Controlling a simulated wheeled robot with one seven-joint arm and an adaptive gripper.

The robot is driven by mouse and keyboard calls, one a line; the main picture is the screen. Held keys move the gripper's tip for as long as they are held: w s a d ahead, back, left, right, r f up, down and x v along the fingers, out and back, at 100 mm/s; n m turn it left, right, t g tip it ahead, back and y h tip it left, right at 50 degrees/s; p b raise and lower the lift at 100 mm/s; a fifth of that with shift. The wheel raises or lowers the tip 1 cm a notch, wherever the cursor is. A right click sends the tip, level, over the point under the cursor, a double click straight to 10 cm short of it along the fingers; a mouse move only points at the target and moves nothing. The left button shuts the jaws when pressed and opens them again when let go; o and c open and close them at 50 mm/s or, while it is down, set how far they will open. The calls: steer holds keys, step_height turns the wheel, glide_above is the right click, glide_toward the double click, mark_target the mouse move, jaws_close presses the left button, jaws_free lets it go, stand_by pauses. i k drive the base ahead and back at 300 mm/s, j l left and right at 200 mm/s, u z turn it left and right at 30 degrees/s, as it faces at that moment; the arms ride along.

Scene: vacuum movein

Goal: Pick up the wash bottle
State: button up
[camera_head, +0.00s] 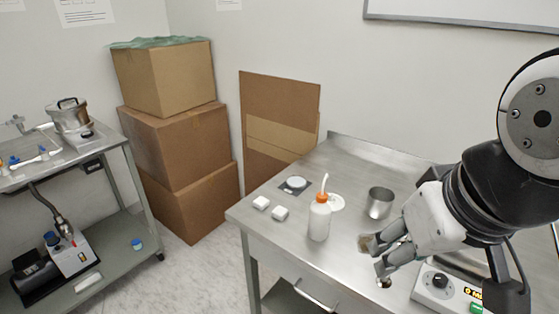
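The wash bottle (319,222) is a white squeeze bottle with an orange cap and a thin white spout. It stands upright on the steel table near its front left part. My gripper (374,262) is to the right of the bottle, apart from it, pointing left and down. Its two fingers are spread with a gap between them, and I see nothing held there.
A metal beaker (380,203) stands behind my gripper. Two small white blocks (270,208), a small dish (295,184) and a white disc (337,202) lie near the bottle. A hotplate-like device (437,285) is at right. Stacked boxes (190,145) stand left of the table.

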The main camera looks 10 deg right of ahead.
mark_target(320, 211)
steer(key=j+u, duration=0.4)
steer(key=i+j+u, duration=0.1)
steer(key=u, duration=0.25)
steer(key=j, duration=0.1)
